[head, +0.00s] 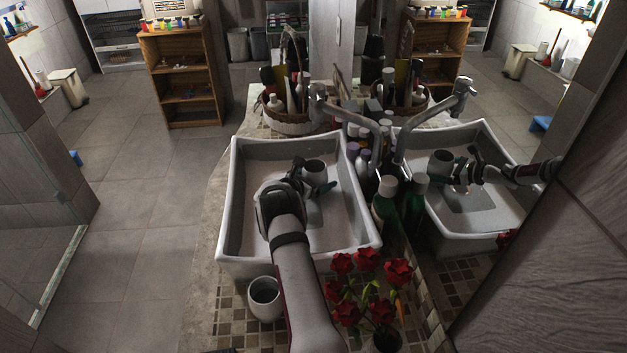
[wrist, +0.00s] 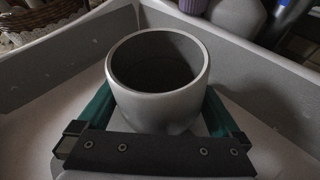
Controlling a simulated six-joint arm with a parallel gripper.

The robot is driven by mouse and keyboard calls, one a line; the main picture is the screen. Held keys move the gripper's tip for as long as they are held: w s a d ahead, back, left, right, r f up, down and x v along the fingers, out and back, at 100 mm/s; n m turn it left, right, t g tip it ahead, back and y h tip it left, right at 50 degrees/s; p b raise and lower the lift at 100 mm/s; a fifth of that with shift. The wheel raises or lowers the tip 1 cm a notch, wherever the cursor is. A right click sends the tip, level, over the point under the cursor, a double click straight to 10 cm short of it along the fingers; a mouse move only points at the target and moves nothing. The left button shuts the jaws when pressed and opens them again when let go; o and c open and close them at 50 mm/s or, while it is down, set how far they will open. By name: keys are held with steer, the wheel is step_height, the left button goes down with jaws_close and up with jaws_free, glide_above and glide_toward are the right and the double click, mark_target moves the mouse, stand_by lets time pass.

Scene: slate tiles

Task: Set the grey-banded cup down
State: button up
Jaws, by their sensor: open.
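A grey cup (head: 315,168) is upright inside the white sink, towards its back; no band can be made out on it. In the wrist view the cup (wrist: 160,95) shows its round rim and dark inside; its base is hidden by my gripper, so I cannot tell what it rests on. My gripper (head: 312,180) is open, with its green fingers on either side of the cup in the wrist view. A second grey cup (head: 265,304) stands upright on the tiled counter in front of the sink, left of my arm.
The white sink (head: 228,200) has raised walls, with a metal tap (head: 345,112) over its back right. Bottles (head: 384,200) line its right side by the mirror, which repeats the scene. Red flowers (head: 365,275) stand at the front right, and a basket (head: 288,122) behind.

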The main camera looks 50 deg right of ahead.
steer(key=v, duration=1.2)
steer(key=shift+a+r, duration=0.15)
steer(key=shift+r, duration=0.1)
steer(key=s+a+r+m+g+y, duration=0.3)
steer(key=s+a+r+m+y, duration=0.1)
steer(key=s+a+r+m, duration=0.65)
steer(key=s+a+m+y, duration=0.3)
steer(key=s+a, duration=0.3)
steer(key=a, duration=0.5)
steer(key=s+a+r+m+t+y, duration=0.1)
steer(key=s+a+m+y, duration=0.3)
steer(key=a, duration=0.7)
steer(key=s+a+r+m+t+y, duration=0.1)
steer(key=s+a+m+y, duration=0.3)
steer(key=s+a, duration=0.5)
steer(key=shift+a+r+m, duration=0.2)
steer(key=shift+a+m, duration=0.35)
steer(key=shift+a, duration=0.35)
